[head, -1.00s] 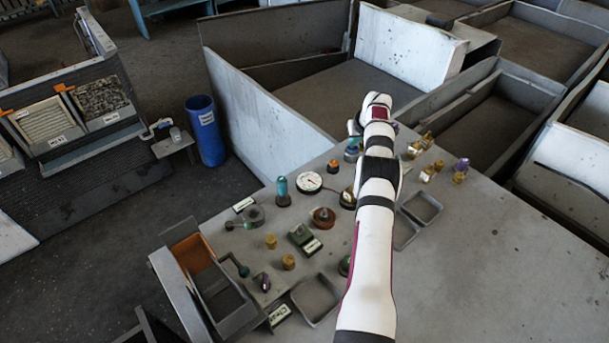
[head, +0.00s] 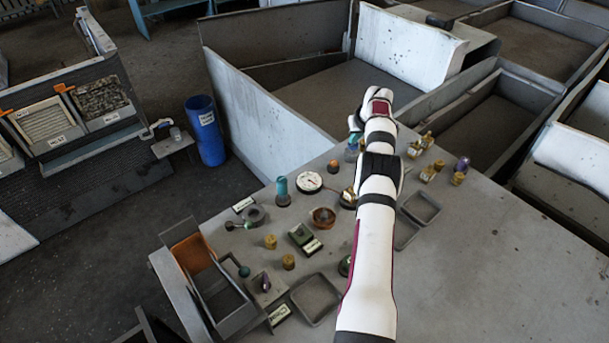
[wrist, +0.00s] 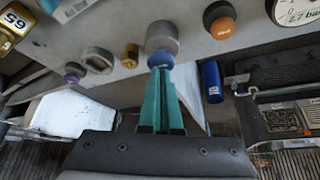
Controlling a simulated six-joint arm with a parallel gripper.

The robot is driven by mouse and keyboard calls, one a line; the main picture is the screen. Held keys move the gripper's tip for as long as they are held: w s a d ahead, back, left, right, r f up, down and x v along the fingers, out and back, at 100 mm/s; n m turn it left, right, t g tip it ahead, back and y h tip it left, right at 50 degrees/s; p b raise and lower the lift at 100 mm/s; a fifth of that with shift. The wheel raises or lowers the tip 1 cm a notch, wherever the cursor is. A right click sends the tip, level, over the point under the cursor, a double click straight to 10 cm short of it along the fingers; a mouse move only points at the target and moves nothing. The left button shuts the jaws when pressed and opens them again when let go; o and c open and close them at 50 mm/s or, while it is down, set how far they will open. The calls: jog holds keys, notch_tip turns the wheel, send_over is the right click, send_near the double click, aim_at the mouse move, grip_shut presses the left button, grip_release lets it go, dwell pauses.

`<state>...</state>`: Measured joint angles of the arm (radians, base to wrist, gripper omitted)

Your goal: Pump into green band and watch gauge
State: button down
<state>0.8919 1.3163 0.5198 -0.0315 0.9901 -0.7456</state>
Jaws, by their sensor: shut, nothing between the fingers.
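The white round gauge (head: 309,182) lies on the grey table. It is cut off at the top right of the wrist view (wrist: 295,12), where "2.7 bar" is printed and I cannot see the needle. A blue knob (wrist: 160,60) on a grey round body (wrist: 162,37) sits at the tips of my gripper (wrist: 160,72), probably a pump plunger. My teal fingers are shut together with nothing between them. Their tips are at or very near the knob; contact cannot be told. In the head view my arm partly covers this spot.
An orange-topped black knob (wrist: 221,20) stands beside it, and a small brass piece (wrist: 130,56) on the other side. Several knobs, valves and trays crowd the table. A blue bin (head: 205,131) stands on the floor. The table's right part is bare.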

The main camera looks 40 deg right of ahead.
jog(key=shift+f, duration=0.1)
dwell(0.5)
jog(key=shift+f, duration=0.75)
jog(key=shift+r, duration=0.95)
notch_tip(320, 180, up, 6)
jog(key=shift+f, duration=0.15)
dwell(0.4)
